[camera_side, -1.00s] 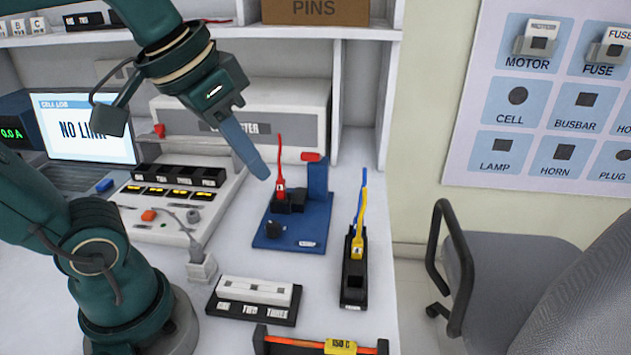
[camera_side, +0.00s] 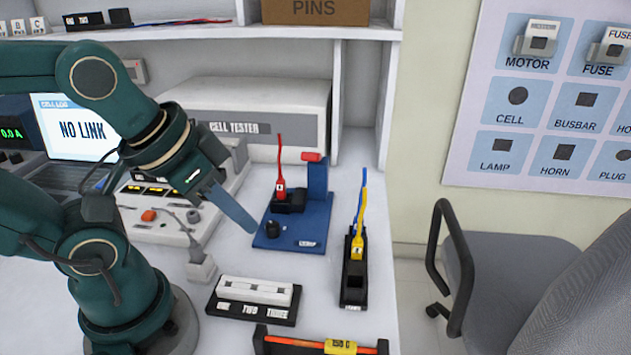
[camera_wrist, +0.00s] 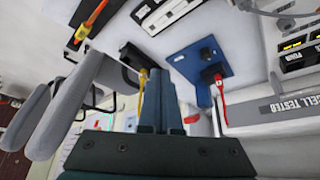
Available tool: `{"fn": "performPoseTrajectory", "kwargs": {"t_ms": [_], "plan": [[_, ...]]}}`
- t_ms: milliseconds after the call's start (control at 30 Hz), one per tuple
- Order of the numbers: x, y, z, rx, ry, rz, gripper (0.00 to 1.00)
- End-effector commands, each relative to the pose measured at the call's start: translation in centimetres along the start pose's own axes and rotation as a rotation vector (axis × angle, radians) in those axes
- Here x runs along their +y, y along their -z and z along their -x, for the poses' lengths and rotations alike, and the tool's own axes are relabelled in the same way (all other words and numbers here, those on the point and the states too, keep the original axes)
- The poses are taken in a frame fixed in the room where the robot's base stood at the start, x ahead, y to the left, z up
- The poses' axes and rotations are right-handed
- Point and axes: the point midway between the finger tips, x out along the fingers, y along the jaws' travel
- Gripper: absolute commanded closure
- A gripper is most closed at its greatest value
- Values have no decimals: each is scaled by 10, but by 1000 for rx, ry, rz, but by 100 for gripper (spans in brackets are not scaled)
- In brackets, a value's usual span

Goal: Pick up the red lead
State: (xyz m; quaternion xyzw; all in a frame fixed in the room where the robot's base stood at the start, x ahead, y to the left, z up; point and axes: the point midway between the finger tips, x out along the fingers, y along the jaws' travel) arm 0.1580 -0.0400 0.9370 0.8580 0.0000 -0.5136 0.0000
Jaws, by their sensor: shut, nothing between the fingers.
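The red lead (camera_side: 281,180) stands upright with its plug in a black block on the blue fixture (camera_side: 312,229); its thin red wire points up. It also shows in the wrist view (camera_wrist: 219,83), to the right of my gripper. My gripper (camera_side: 252,228) is shut and empty, at the left edge of the blue fixture in the side view, and apart from the red lead. In the wrist view my gripper (camera_wrist: 153,75) has its blue-grey fingers together.
A black holder (camera_side: 353,285) with a yellow lead (camera_side: 358,246) and a blue lead (camera_side: 361,195) stands right of the fixture. A ONE-TWO-THREE block (camera_side: 254,293) lies in front. The cell tester (camera_side: 305,110) is behind. A 150 C bar rack (camera_side: 318,344) is at the front edge.

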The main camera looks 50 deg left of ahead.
Motion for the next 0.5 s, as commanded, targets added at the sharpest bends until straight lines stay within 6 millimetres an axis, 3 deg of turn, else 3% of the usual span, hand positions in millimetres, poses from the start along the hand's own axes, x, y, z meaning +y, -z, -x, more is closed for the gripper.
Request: {"fn": "performPoseTrajectory", "kwargs": {"t_ms": [333, 367, 500], "plan": [[0, 0, 0, 0, 0, 0, 100], [0, 0, 0, 0, 0, 0, 92], [0, 0, 0, 0, 0, 0, 43]]}}
